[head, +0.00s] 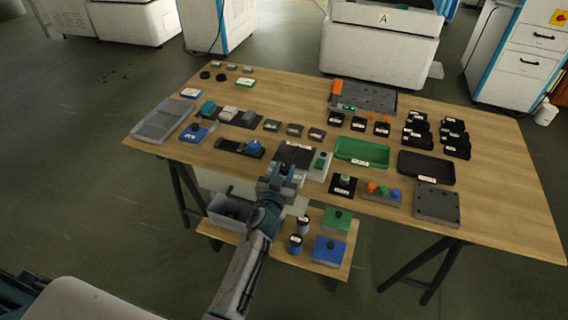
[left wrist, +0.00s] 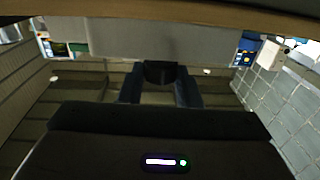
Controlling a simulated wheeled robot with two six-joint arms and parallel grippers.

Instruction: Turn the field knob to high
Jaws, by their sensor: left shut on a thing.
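My left gripper (head: 281,178) reaches up to the table's front edge, its fingers pointing away from me. In the left wrist view my left gripper (left wrist: 160,88) has its two fingers on either side of a dark round knob (left wrist: 160,70), and it is shut on it. The knob sits on the front of a pale grey panel (left wrist: 215,42) below the table's edge. The knob's pointer and any scale marks are too dark to read. In the head view the gripper hides the knob; part of the pale panel (head: 225,184) shows under the tabletop. My right gripper is not in view.
The wooden table (head: 490,205) bears trays, black blocks and small labelled devices. A green tray (head: 362,151) lies right of my gripper. Below, a low shelf (head: 268,259) holds a grey bin (head: 231,211), cylinders and blue and green blocks. Machines stand behind.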

